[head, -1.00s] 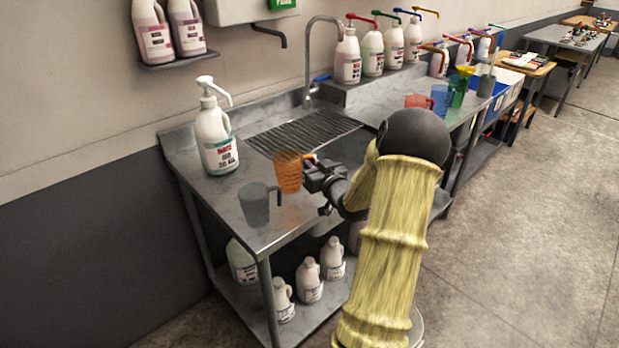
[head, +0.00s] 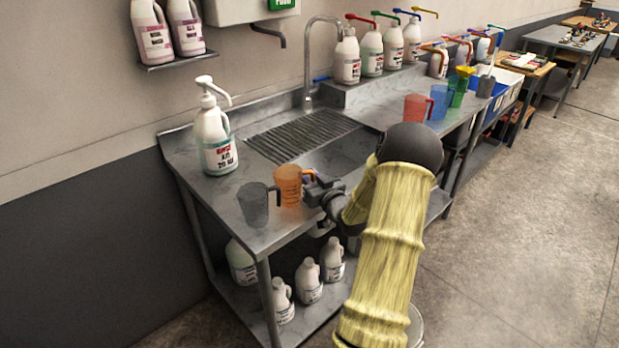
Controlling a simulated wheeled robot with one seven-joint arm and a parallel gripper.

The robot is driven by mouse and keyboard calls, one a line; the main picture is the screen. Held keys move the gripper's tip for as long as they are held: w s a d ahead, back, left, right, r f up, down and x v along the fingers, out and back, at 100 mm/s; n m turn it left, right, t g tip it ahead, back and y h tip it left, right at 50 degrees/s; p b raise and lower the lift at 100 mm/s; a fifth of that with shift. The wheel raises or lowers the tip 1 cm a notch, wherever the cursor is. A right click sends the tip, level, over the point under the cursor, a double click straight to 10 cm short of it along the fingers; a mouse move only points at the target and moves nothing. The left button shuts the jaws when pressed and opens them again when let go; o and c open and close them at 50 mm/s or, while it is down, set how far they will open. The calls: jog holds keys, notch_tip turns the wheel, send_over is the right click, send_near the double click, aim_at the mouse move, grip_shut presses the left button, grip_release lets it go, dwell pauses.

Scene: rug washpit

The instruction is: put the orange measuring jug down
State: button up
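The orange measuring jug (head: 288,188) is upright at the near left part of the steel sink bench (head: 213,191). Its base looks to be at the bench top; I cannot tell for certain whether it touches. My gripper (head: 311,186) is at the jug's handle, on its right side, and looks shut on it. The fingertips are small and partly hidden by my wrist. A grey measuring jug (head: 254,206) stands just left of the orange one, very close to it.
A white pump bottle (head: 215,140) stands behind, near the wall. A drain grate (head: 300,135) and tap (head: 310,60) are further back. Red (head: 416,108), blue (head: 440,102) and green (head: 458,92) jugs stand along the bench to the right. The bench's front edge is near the grey jug.

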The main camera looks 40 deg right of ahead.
jog(key=shift+o, duration=0.4)
jog(key=shift+s+a+f, duration=0.1)
jog(key=shift+s, duration=0.2)
jog(key=s+a+b, duration=0.2)
jog(key=s, duration=1.4)
jog(key=shift+s, duration=0.35)
